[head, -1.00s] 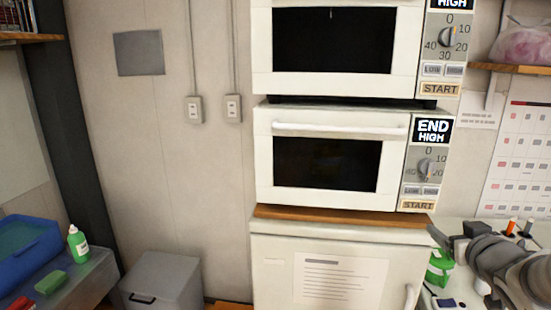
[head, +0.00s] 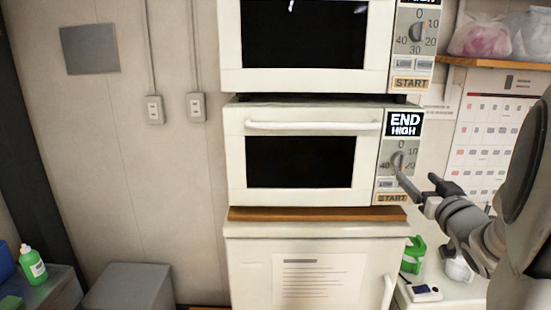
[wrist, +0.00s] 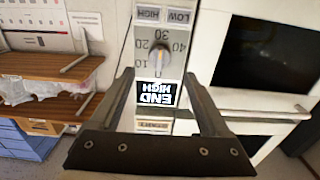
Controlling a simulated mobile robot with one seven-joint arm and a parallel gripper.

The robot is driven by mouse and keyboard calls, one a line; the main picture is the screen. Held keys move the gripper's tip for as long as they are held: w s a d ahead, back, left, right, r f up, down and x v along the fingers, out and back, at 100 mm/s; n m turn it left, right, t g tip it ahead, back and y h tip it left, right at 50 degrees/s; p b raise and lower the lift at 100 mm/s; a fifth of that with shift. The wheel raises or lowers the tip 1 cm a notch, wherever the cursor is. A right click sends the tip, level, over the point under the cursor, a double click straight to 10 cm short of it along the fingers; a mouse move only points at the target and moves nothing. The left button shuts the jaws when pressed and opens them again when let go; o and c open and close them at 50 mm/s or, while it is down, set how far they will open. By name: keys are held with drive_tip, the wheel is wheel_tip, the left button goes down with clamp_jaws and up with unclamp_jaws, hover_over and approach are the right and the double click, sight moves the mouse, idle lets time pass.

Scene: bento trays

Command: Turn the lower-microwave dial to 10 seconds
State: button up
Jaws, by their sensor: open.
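The lower microwave (head: 300,195) is white, with its door shut and a control panel on its right. Its grey dial (head: 398,160) sits below a display (head: 404,125) reading END HIGH. The dial shows upside down in the wrist view (wrist: 160,55), between my two fingers. The numbers 10 to 40 are readable around it; which one the pointer marks is unclear. My gripper (head: 417,179) is open and empty, in front of the panel's lower right. In the wrist view my fingertips (wrist: 159,74) straddle the panel and appear apart from the dial.
The upper microwave (head: 310,80) has a similar dial (head: 417,32). A cabinet (head: 245,265) stands beneath. A shelf (head: 500,66) with bags is at right, above a calendar (head: 490,140). A green object (head: 412,255) stands on the counter.

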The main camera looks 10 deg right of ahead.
sight(404, 165)
drive_tip(key=x, duration=0.8)
drive_tip(key=shift+w, duration=0.1)
drive_tip(key=shift+c, duration=0.2)
clamp_jaws()
